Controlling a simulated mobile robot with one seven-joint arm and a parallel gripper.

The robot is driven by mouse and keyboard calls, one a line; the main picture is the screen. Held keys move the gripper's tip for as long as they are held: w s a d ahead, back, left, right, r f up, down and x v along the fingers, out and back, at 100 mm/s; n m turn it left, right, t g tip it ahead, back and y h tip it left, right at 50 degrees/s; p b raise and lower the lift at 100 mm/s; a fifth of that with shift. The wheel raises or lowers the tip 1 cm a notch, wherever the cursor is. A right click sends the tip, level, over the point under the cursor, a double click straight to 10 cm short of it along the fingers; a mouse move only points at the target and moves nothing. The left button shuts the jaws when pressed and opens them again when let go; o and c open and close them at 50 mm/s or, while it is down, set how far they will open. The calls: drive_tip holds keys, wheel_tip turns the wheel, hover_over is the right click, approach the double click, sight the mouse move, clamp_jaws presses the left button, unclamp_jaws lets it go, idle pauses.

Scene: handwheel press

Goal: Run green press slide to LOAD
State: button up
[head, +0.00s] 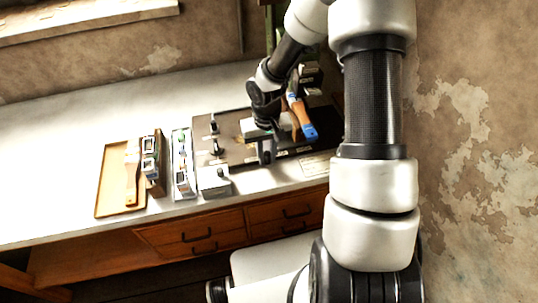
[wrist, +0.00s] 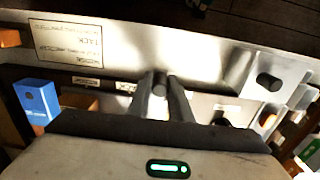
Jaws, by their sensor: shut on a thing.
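The press stands on a dark base plate (head: 205,158) on the bench. My gripper (head: 266,124) reaches down over it. In the wrist view my gripper (wrist: 160,98) shows as dark fingers closed around a small dark handle (wrist: 160,82), which I take to be the handwheel's grip. The wheel itself is mostly hidden. A little green shows beside my gripper in the head view, but I cannot make out the slide's outline or position. A LOAD mark cannot be read. A grey upright block (head: 266,151) stands at the plate's front edge.
A blue-ended tool (head: 308,130) with an orange-brown body lies right of my gripper. Small dark levers (head: 214,146) stand on the plate's left part. A white box (head: 213,181), a narrow switch panel (head: 182,180) and a tan tray (head: 107,190) are further left. The far-left bench is clear.

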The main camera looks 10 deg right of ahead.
drive_tip(key=a+b, duration=0.2)
drive_tip(key=a, duration=0.6)
drive_tip(key=shift+a, duration=0.25)
drive_tip(key=o, duration=1.4)
